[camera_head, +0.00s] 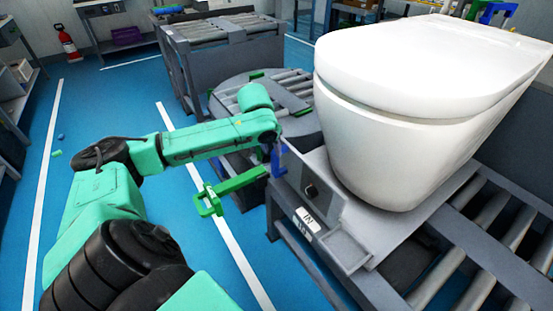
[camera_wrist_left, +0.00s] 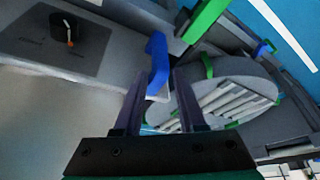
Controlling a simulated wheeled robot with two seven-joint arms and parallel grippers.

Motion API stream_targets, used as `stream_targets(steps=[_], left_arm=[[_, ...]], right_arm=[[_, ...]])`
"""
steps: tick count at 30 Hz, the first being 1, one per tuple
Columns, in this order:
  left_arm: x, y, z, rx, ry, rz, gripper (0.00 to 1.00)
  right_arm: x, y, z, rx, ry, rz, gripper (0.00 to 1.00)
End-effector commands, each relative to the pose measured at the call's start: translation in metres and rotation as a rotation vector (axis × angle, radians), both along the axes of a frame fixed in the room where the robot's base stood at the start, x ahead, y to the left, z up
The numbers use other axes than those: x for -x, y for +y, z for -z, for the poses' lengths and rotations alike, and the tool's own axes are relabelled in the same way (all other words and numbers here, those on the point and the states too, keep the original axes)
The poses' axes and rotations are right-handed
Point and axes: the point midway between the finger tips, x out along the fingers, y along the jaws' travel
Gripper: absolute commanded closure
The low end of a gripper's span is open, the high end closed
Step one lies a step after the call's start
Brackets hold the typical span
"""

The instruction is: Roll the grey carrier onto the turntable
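The grey carrier (camera_head: 392,232) is a flat plate under a large white toilet (camera_head: 400,130), on the roller line at the right. The round grey turntable (camera_head: 232,88) with rollers lies beyond it, partly hidden by my arm and the toilet; it also shows in the left wrist view (camera_wrist_left: 205,118). My left gripper (camera_head: 278,150) points down at the corner beside the carrier, near a blue handle (camera_head: 279,165). In the left wrist view its fingers are apart, with the blue handle (camera_wrist_left: 157,65) showing between and beyond their tips; contact is unclear. My right gripper is out of view.
A green bar (camera_head: 235,186) sticks out left from the line at the blue handle. A grey panel with a knob (camera_head: 311,190) stands at the line's near corner. Another roller table (camera_head: 225,45) stands behind the turntable. Blue floor at the left is mostly clear.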

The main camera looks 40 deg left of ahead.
Motion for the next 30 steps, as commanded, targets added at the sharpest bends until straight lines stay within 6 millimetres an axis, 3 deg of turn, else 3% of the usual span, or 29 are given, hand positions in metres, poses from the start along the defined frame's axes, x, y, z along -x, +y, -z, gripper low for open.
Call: stream_targets(steps=[3,9,13,21,22,24,25,30], left_arm=[[-0.012,0.003,0.035,0.003,0.0,0.0,0.6],[-0.03,0.009,0.079,0.001,0.0,0.0,0.6],[-0.036,0.011,0.093,-0.002,0.0,0.002,0.6],[-0.038,0.012,0.096,-0.002,-0.001,0.004,0.6],[-0.038,0.011,0.096,-0.002,-0.001,0.004,0.64],[-0.038,0.012,0.096,-0.002,0.0,0.004,0.91],[-0.038,0.012,0.096,-0.002,0.0,0.004,1.0],[-0.037,0.012,0.095,-0.003,0.0,0.003,1.0]], right_arm=[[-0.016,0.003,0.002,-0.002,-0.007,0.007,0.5],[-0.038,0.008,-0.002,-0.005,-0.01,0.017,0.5],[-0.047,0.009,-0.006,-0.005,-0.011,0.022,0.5],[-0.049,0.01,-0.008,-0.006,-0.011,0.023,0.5],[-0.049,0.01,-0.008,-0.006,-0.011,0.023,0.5],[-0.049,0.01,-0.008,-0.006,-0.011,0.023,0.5],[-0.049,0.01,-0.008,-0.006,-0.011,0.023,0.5],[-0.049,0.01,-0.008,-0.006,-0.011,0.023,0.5]])
